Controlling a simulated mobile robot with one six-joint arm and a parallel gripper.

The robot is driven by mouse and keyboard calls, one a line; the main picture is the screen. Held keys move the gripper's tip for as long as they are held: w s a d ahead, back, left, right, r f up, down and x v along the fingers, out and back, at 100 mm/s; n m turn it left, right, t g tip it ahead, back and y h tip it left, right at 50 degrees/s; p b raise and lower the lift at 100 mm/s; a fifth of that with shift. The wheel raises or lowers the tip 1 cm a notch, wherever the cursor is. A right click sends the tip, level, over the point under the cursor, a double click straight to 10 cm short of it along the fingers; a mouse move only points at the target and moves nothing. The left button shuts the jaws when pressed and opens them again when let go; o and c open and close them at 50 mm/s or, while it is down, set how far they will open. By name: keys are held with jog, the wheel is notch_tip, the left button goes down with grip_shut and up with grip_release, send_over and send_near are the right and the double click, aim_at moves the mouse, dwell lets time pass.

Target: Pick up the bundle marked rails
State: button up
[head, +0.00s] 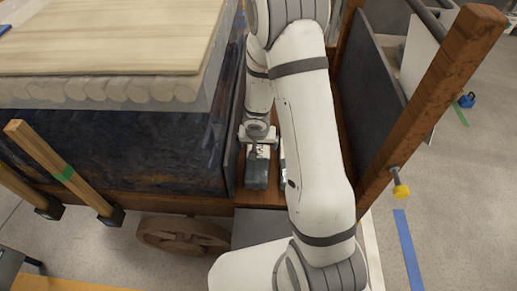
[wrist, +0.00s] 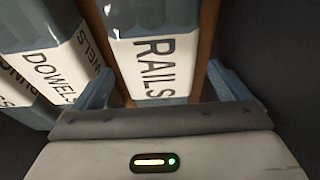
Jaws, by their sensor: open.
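The bundle marked RAILS (wrist: 155,66) is blue-grey with a white band and black lettering. It lies at the centre of the wrist view, running away from me. My gripper (wrist: 170,92) is open, with one blue-grey finger at each side of the bundle's near end. I cannot tell whether the fingers touch it. In the head view my gripper (head: 258,137) is low in a narrow bay, over a grey and white bundle (head: 257,172) whose marking is unreadable. My arm hides part of the bay.
A bundle marked DOWELS (wrist: 55,55) lies close on the left, with another partly visible beyond it. Dark panels (head: 368,75) and a wooden post (head: 430,105) stand right of the bay. A large dark block (head: 120,140) stands left. A wooden wheel (head: 182,236) is below.

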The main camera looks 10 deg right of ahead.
aim_at(258, 146)
jog(key=b+x, duration=0.2)
jog(key=x, duration=0.2)
jog(key=shift+s+r, duration=0.1)
jog(key=shift+c, duration=0.2)
jog(key=c, duration=1.4)
jog(key=shift+r, duration=0.1)
